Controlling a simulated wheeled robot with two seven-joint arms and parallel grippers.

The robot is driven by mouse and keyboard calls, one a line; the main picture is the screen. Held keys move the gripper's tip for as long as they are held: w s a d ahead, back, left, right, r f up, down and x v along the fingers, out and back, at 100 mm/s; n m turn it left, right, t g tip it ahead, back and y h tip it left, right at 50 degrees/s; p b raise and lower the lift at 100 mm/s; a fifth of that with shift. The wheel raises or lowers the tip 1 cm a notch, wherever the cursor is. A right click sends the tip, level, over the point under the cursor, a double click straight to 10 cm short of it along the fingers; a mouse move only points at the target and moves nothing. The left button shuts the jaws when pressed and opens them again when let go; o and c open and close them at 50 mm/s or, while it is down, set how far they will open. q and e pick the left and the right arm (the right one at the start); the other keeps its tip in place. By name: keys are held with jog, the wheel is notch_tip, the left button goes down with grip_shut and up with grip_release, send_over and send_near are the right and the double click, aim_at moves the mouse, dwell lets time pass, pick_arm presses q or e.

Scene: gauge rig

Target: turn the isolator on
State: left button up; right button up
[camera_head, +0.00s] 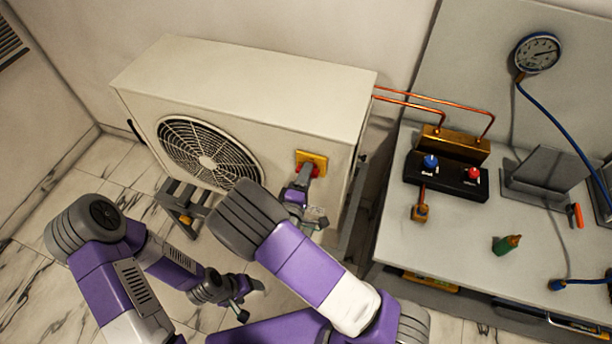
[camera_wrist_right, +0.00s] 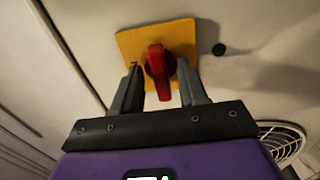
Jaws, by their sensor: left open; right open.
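The isolator is a red rotary handle on a yellow square plate (camera_head: 318,158), fixed to the front of the white outdoor unit near its right end. In the right wrist view the red handle (camera_wrist_right: 158,70) stands roughly upright, slightly tilted, on the yellow plate (camera_wrist_right: 180,38). My right gripper (camera_wrist_right: 160,85) is open, with one finger on each side of the handle; I cannot tell whether either finger touches it. In the head view my right gripper (camera_head: 302,178) partly covers the handle. My left gripper (camera_head: 245,300) is open and empty, low over the marble floor.
The white unit (camera_head: 240,80) has a round fan grille (camera_head: 207,160). Copper pipes (camera_head: 430,100) run from it to the grey bench (camera_head: 460,235) on the right, which bears a valve block (camera_head: 445,175), a gauge (camera_head: 537,53) with a blue hose and a green-and-orange fitting (camera_head: 507,244).

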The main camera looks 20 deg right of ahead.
grip_shut()
jog(key=shift+f+m+b, duration=0.1)
jog(key=shift+m+b, duration=4.1)
jog(key=shift+m, duration=4.8)
grip_release()
